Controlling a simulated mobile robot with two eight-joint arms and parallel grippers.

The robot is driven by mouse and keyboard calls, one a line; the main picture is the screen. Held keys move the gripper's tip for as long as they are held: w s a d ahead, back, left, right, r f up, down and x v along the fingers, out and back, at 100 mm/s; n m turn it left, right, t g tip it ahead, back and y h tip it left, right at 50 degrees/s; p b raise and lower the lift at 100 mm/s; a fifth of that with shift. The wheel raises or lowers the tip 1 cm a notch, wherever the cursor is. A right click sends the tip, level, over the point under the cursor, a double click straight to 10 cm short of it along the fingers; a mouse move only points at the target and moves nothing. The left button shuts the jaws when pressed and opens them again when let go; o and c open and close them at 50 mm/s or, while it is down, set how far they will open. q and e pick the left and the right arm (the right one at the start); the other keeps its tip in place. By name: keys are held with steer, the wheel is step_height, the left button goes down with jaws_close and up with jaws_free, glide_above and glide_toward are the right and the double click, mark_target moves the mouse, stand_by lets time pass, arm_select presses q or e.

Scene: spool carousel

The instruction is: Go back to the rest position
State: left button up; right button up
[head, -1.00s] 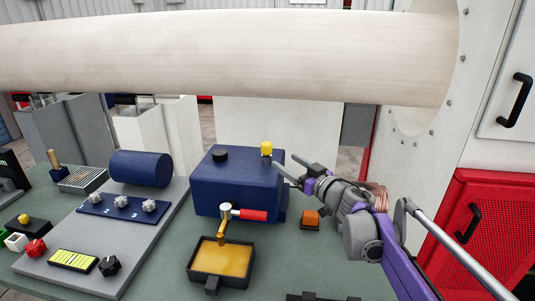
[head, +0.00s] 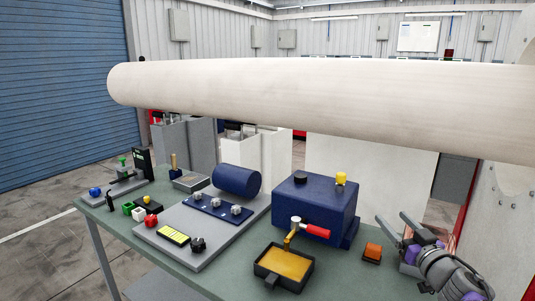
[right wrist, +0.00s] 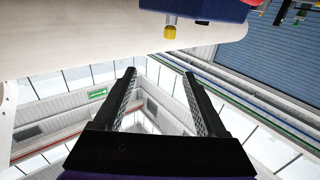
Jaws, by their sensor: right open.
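My right gripper (head: 393,225) is at the lower right of the head view, beside the right end of the green workbench (head: 100,207). Its two fingers are apart with nothing between them. In the right wrist view the open fingers (right wrist: 160,72) point at empty space, with the walls and windows behind. The blue box (head: 315,209) with a yellow knob (head: 341,178) and a red-handled valve (head: 315,231) stands to the left of the gripper, apart from it. My left gripper is in neither view.
A large pale horizontal cylinder (head: 300,98) spans above the bench. An orange button (head: 372,251) lies between the blue box and my gripper. A yellow-filled tray (head: 284,266), a blue roller (head: 236,179) and several small controls occupy the bench. Open floor lies at the left.

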steer(key=s+a+f+m+g+h+p, duration=0.1)
steer(key=s+a+f+g, duration=0.1)
steer(key=s+f, duration=0.3)
steer(key=s+a+f+m+g+h+p, duration=0.1)
steer(key=s+a+f+g+h+p, duration=0.1)
steer(key=s, duration=0.6)
steer(key=s+a+f+m+g+h+p, duration=0.1)
steer(key=s+a+f+m+g+h, duration=0.1)
steer(key=s+f, duration=0.5)
steer(key=shift+s+a+f+g+p, duration=0.2)
steer(key=shift+a+f+g, duration=0.25)
steer(key=shift+g, duration=0.25)
steer(key=shift+s+a+f+g+p, duration=0.15)
steer(key=shift+a+f+g, duration=0.2)
steer(key=shift+f+g, duration=0.25)
arm_select(q)
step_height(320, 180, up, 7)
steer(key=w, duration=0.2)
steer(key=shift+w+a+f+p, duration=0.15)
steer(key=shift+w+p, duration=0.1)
steer(key=shift+p, duration=0.15)
arm_select(e)
steer(key=s+a+f+n+g+y, duration=0.2)
steer(key=s+a+f+g, duration=0.2)
steer(key=s+a+f, duration=0.3)
steer(key=s, duration=0.3)
